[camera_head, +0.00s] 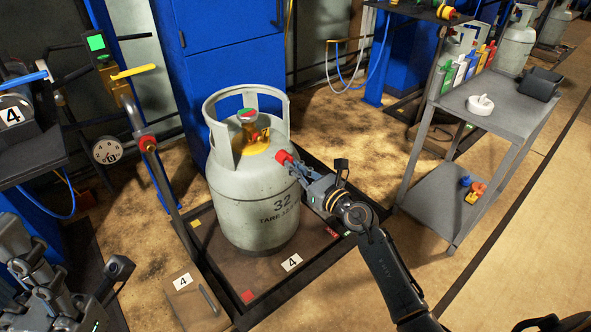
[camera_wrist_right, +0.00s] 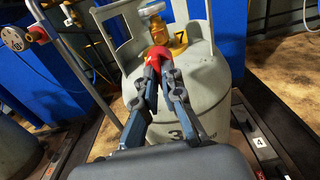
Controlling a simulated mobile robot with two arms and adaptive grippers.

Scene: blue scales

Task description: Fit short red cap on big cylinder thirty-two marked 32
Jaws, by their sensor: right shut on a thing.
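The big grey cylinder (camera_head: 240,205) marked 32 stands upright on a dark scale platform (camera_head: 250,300). Its brass valve (camera_head: 257,143) sits inside the collar, under a handwheel. The cylinder also shows in the right wrist view (camera_wrist_right: 215,85). My right gripper (camera_head: 292,164) is shut on the short red cap (camera_head: 283,157). It holds the cap at the right front of the valve. In the right wrist view the cap (camera_wrist_right: 157,58) overlaps the valve's lower part, and I cannot tell whether they touch. My left gripper (camera_head: 40,285) is at the lower left, apart from the cylinder; its fingertips are unclear.
A grey cart (camera_head: 510,100) at right carries a white ring-shaped item (camera_head: 480,105) and a dark box (camera_head: 541,83). A pipe post with a red joint (camera_head: 148,143) and a gauge (camera_head: 107,151) stand left of the cylinder. Blue cabinets stand behind.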

